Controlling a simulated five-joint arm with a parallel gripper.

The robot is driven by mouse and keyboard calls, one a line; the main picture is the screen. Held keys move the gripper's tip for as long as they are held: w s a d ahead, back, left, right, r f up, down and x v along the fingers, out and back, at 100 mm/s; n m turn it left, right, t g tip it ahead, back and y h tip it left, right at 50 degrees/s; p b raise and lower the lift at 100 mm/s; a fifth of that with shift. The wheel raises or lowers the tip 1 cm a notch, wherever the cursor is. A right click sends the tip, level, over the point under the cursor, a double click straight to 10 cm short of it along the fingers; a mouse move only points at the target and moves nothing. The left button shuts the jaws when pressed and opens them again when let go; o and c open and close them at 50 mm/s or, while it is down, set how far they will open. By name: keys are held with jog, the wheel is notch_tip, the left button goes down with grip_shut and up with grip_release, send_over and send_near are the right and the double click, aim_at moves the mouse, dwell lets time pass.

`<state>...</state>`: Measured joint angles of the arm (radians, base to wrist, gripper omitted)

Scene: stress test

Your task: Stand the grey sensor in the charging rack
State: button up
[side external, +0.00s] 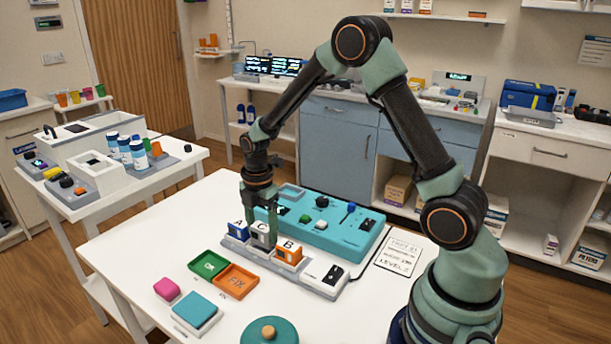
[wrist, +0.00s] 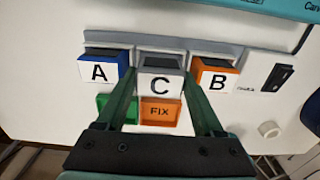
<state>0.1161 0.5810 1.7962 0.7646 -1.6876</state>
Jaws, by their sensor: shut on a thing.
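The grey sensor (side external: 260,239), a block with a white face marked C, is between the fingers of my gripper (side external: 261,228), which is shut on it. The sensor also shows in the wrist view (wrist: 160,85). It is upright at the middle place of the grey charging rack (side external: 236,249), between the blue A sensor (wrist: 99,72) on the left and the orange B sensor (wrist: 215,77) on the right. It looks slightly nearer the wrist camera than they do. Its underside is hidden, so I cannot tell whether it is fully seated.
A white switch unit (side external: 325,273) stands at the rack's right end. The teal test panel (side external: 335,238) is behind. A green OK tray (side external: 209,264) and orange FIX tray (side external: 237,281) lie in front. A pink block (side external: 166,289) and teal pad (side external: 196,309) lie nearer the table's front.

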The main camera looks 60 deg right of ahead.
jog(key=shift+f, duration=0.85)
jog(key=shift+f, duration=0.1)
jog(key=o, duration=1.2)
